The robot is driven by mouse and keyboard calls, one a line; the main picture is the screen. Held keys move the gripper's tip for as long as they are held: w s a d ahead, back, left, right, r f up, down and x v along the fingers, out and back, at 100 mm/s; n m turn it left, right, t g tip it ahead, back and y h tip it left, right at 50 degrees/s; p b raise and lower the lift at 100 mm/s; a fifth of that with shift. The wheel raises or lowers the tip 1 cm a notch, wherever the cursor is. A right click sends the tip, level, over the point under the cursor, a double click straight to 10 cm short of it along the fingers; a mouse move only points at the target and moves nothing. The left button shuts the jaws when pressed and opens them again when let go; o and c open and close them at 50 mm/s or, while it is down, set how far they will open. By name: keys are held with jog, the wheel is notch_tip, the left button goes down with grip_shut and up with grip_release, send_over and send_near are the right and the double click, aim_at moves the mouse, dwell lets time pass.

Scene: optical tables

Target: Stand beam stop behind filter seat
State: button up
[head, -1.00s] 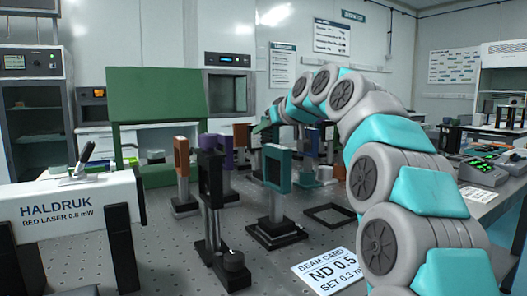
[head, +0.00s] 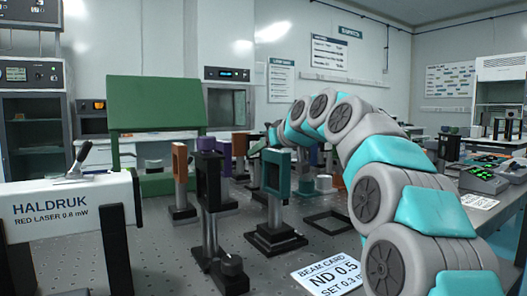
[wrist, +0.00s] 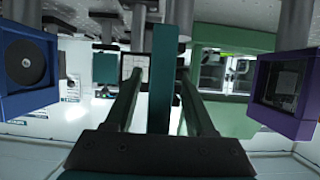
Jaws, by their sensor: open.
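My gripper (wrist: 161,70) is open in the wrist view, its two dark fingers on either side of an upright teal piece (wrist: 163,95), apart from it as far as I can tell. A teal square frame (head: 277,178) stands on a stepped black base, nearer than my gripper. A black open frame (head: 208,180) stands on a post to its left. I cannot tell which holder is the filter seat. A blue frame with a black disc (wrist: 27,65), possibly the beam stop, is left in the wrist view.
A purple frame (wrist: 290,90) is close on the right in the wrist view. An orange frame (head: 180,165), the laser box (head: 70,215) and a green panel (head: 155,105) stand left. A flat black outline (head: 330,219) and beam card (head: 330,273) lie on the table.

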jog(key=shift+r, duration=0.2)
jog(key=v, duration=1.2)
jog(key=shift+f, duration=0.1)
